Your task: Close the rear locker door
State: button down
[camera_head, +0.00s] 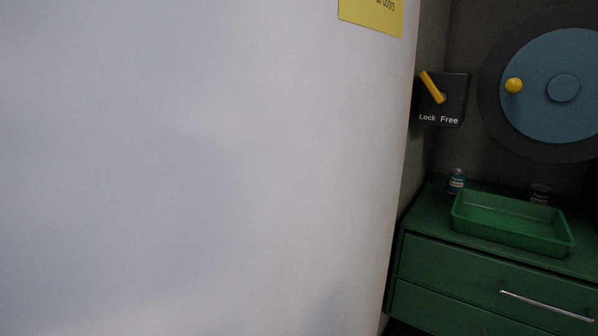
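A large pale white panel (190,170) fills the left and middle of the head view, very close to the camera. Its right edge curves slightly. A yellow label (371,14) with dark, partly cut-off print is on its upper right. I cannot tell whether this panel is the rear locker door or something else. No hinge, handle or door gap shows. My gripper is not in view.
At right, a green drawer cabinet (470,278) with a silver handle (545,305) bears a green tray (510,232), a blue-labelled can (457,181) and a dark can (540,194). Above are a yellow lever (432,87) marked "Lock Free" and a blue wheel (565,120) with a yellow knob (514,86).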

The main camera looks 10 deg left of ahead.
aim_at(168, 167)
jog(key=k+j+z, duration=0.25)
jog(key=k+j, duration=0.15)
jog(key=k+j+z, duration=0.2)
jog(key=k, duration=0.35)
jog(key=k+j+z, duration=0.25)
jog(key=k, duration=0.3)
jog(key=k+j+z, duration=0.1)
jog(key=j, duration=0.9)
jog(key=k+j+z, duration=0.15)
jog(key=j, duration=0.35)
